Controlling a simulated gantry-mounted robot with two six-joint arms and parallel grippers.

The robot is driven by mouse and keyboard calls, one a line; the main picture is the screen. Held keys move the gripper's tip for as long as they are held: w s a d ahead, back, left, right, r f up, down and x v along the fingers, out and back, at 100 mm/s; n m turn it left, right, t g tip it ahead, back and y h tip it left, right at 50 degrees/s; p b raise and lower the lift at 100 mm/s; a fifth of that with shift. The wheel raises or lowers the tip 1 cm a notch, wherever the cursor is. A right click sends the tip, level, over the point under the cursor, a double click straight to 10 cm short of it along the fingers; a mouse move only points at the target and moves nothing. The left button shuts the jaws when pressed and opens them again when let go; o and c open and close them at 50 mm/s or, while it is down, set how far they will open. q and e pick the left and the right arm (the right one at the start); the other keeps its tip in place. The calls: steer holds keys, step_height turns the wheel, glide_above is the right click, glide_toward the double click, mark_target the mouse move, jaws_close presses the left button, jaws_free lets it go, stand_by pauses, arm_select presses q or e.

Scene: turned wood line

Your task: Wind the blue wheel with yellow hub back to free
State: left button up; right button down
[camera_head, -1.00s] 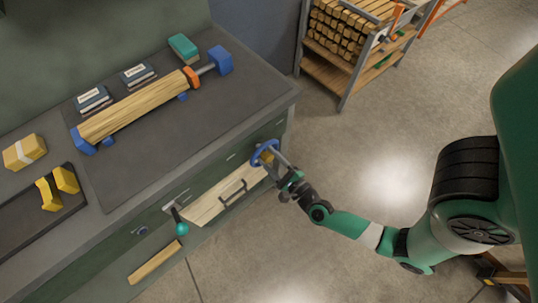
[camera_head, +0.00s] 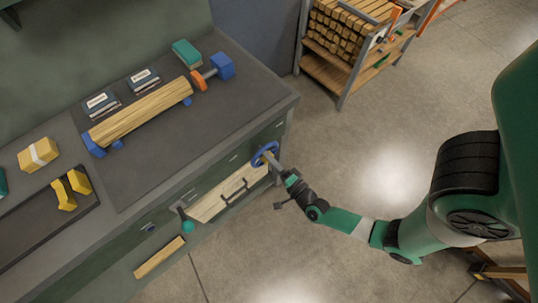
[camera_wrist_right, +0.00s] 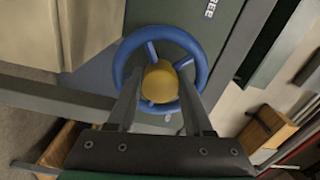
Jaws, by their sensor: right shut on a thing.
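The blue wheel with yellow hub (camera_head: 264,153) is on the front of the bench, near its right end. In the right wrist view the blue rim (camera_wrist_right: 202,62) surrounds the yellow hub (camera_wrist_right: 160,82). My right gripper (camera_head: 273,161) is at the wheel, with its fingers (camera_wrist_right: 160,98) on either side of the hub, shut on it. White letters, partly cut off, end in "EE" above the wheel. My left gripper is out of view.
Books, a teal box (camera_head: 187,53) and yellow blocks (camera_head: 38,154) sit on top. A wood rack (camera_head: 350,62) stands behind; the floor right is open.

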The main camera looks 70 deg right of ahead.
steer(key=n+p, duration=0.1)
steer(key=n, duration=0.3)
steer(key=shift+n+p, duration=0.3)
steer(key=shift+p, duration=0.05)
steer(key=n+p, duration=0.1)
steer(key=n, duration=0.3)
steer(key=shift+n, duration=0.3)
steer(key=n+p, duration=0.1)
steer(key=n, duration=0.3)
steer(key=shift+p, duration=0.3)
steer(key=n+p, duration=0.1)
steer(key=n, duration=0.4)
steer(key=shift+f, duration=0.1)
steer(key=shift+n, duration=0.4)
steer(key=c, duration=0.6)
jaws_free()
